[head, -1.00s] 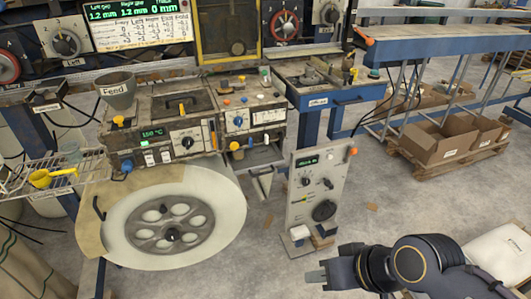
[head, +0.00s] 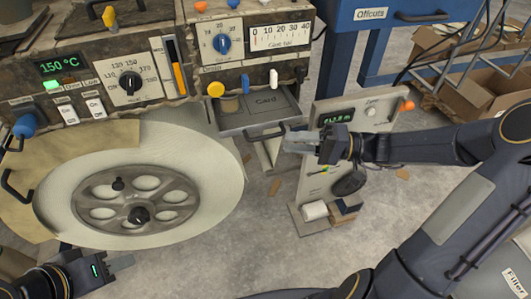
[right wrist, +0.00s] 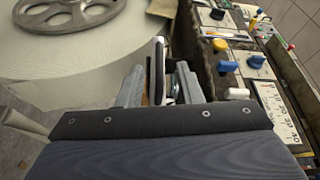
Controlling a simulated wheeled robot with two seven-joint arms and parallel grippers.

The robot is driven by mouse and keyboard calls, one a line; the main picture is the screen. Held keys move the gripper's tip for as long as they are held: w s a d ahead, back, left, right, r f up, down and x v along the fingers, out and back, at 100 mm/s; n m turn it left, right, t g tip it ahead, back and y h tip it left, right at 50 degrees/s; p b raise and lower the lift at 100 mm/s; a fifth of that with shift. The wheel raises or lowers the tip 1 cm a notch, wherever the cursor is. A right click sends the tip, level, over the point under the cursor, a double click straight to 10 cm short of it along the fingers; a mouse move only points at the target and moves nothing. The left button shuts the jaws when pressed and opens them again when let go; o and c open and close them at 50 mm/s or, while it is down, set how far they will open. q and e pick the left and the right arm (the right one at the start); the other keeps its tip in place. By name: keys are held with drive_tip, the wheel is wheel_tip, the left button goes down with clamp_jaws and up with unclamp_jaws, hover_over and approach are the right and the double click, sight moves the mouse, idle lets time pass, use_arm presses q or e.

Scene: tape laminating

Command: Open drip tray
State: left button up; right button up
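The drip tray (head: 232,122) is a grey, shallow, drawer-like tray under the machine front at top centre of the head view. Its dark bar handle (head: 262,135) faces forward. My right gripper (head: 292,142) is at the right end of this handle, pointing left. In the right wrist view its two fingers (right wrist: 158,85) are apart, with an upright bar (right wrist: 157,60) between them, seemingly the handle. I see no clear grip on it. My left gripper (head: 121,262) is at the lower left, below the large reel and away from the tray; its finger opening is not clear.
A large pale reel (head: 60,190) fills the left, close to the tray. A grey control box (head: 362,112) stands on the floor right of the tray, behind my right gripper. A blue bench (head: 385,14) is at the back right.

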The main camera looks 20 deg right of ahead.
sight(265, 137)
drive_tip(key=x, duration=0.5)
drive_tip(key=w+b+x, duration=0.1)
drive_tip(key=x, duration=0.1)
drive_tip(key=shift+a, duration=0.1)
clamp_jaws()
idle(0.3)
